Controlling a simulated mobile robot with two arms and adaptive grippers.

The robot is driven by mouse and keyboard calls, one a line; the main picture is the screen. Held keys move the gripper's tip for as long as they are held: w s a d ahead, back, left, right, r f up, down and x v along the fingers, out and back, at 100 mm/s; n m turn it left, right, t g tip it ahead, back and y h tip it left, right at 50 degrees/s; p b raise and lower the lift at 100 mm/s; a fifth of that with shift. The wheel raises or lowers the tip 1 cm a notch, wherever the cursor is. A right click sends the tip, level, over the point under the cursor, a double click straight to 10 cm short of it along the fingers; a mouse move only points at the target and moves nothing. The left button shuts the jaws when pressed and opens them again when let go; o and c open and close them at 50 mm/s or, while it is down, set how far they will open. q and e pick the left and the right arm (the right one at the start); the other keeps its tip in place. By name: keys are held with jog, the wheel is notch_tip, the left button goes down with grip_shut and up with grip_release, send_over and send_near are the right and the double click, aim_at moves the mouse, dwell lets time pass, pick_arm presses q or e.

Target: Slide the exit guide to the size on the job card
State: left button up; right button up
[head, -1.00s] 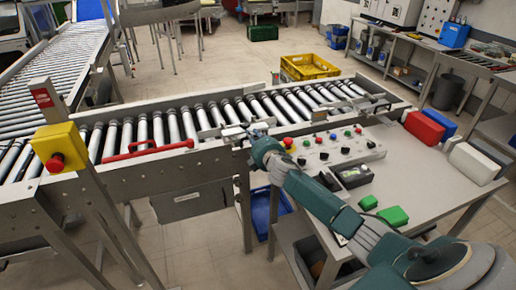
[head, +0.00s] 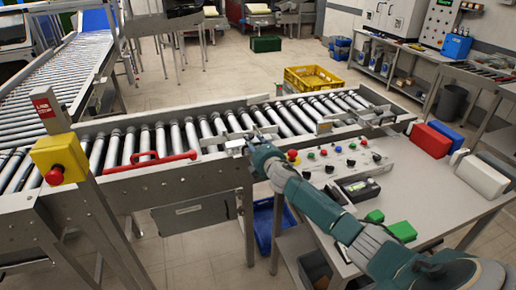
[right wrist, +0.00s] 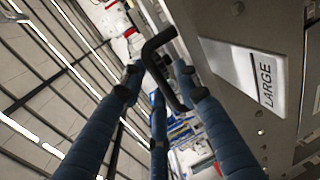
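My right gripper (head: 262,138) is at the near rail of the roller conveyor, beside a small metal bracket (head: 235,145) that may be part of the exit guide. In the right wrist view its blue fingers (right wrist: 160,82) are spread apart around a bent black handle (right wrist: 158,48). A gap shows beside the left fingertip, and I cannot tell whether another finger touches the handle. A plate marked LARGE (right wrist: 255,75) is on the metal rail right of the fingers. No job card is readable. My left gripper is not in view.
A control panel with coloured buttons (head: 335,160) stands right of the gripper, on a table with red (head: 430,140) and white (head: 481,176) blocks. A red handle (head: 155,159) lies along the conveyor's near side.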

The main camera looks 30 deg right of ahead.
jog(key=v, duration=1.1)
jog(key=shift+s, duration=0.25)
jog(key=shift+a, duration=0.1)
